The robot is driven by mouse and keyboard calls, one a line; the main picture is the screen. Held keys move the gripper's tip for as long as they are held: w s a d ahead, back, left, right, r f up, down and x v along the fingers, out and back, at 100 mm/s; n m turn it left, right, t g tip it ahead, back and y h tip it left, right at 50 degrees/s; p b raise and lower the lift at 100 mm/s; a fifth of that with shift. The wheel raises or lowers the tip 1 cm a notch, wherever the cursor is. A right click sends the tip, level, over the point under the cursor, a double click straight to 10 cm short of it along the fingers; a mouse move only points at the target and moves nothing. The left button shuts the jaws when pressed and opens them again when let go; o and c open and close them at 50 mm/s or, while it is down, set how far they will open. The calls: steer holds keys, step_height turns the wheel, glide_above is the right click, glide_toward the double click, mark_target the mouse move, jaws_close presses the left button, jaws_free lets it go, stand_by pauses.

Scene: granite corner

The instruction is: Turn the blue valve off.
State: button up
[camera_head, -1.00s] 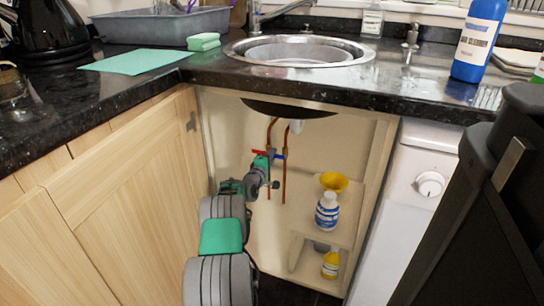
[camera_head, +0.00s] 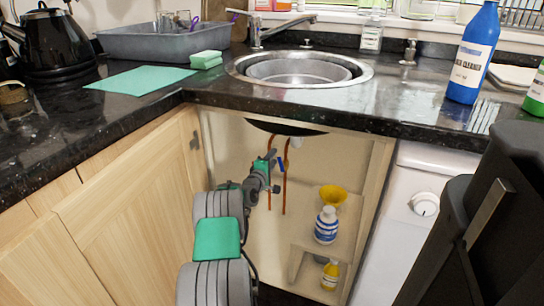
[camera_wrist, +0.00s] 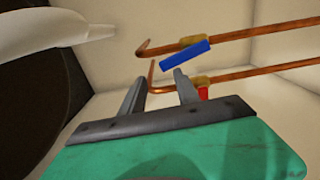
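The blue valve handle (camera_head: 281,165) is on a copper pipe inside the open cupboard under the sink. In the head view it slants, just right of my gripper (camera_head: 270,157). In the wrist view the blue handle (camera_wrist: 185,54) lies just beyond my gripper's fingertips (camera_wrist: 160,76), at a small angle to its pipe. My gripper is open, with nothing between the fingers. The right fingertip is close to the handle; I cannot tell whether they touch. A red valve handle (camera_wrist: 203,93) is on the lower pipe, partly hidden by the gripper.
A second copper pipe (camera_wrist: 280,75) runs beside the blue valve's pipe (camera_wrist: 270,28). A white drain pipe (camera_wrist: 50,25) is at the upper left. A shelf at the cupboard's right holds a yellow funnel (camera_head: 333,194) and a striped bottle (camera_head: 326,225). The open door (camera_head: 140,215) borders the left.

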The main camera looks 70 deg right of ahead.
steer(key=s+a+r+p, duration=0.3)
steer(key=a+r, duration=0.3)
steer(key=a, duration=0.5)
steer(key=shift+r+p, duration=0.25)
steer(key=shift+p, duration=0.45)
